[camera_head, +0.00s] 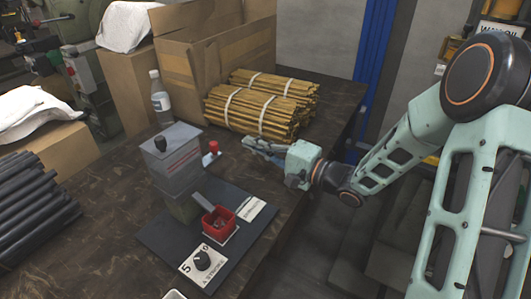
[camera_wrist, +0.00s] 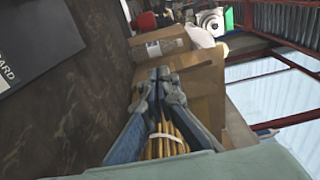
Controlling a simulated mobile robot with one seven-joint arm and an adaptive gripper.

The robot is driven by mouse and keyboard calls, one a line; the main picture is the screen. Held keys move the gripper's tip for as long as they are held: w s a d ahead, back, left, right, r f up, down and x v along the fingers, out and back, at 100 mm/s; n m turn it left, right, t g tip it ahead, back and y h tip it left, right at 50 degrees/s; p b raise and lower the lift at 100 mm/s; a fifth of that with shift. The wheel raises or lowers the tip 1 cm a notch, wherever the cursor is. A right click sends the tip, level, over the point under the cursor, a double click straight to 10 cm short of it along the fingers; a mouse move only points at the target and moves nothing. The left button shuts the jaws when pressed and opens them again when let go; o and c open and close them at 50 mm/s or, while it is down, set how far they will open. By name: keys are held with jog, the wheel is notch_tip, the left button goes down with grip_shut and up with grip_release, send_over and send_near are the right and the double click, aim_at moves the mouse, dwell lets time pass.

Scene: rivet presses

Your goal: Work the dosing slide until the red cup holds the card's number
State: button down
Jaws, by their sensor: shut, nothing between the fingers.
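The dosing unit (camera_head: 172,168) is a grey, partly see-through box with a black knob on its lid. A red-topped slide handle (camera_head: 212,148) sticks out at its back right. A chute leads down to the red cup (camera_head: 217,224), which has some small dark pieces inside.
Bundled yellow sticks (camera_head: 262,105) lie just behind my gripper, before a cardboard box (camera_head: 190,60). A bottle (camera_head: 160,97) stands behind the unit. Dark rods (camera_head: 35,210) lie at left. The dark mat (camera_head: 160,238) carries the unit; bare table surrounds it.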

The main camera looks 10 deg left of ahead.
aim_at(209, 154)
jog(key=shift+s+a+b, duration=0.25)
jog(key=shift+a+b, duration=0.05)
jog(key=shift+a, duration=0.65)
jog(key=shift+s+a+b, duration=0.25)
jog(key=shift+a+b, duration=0.1)
jog(key=shift+a, duration=0.55)
jog(key=shift+s+a+b, duration=0.25)
jog(key=shift+a+b, duration=0.05)
jog(key=shift+a, duration=0.65)
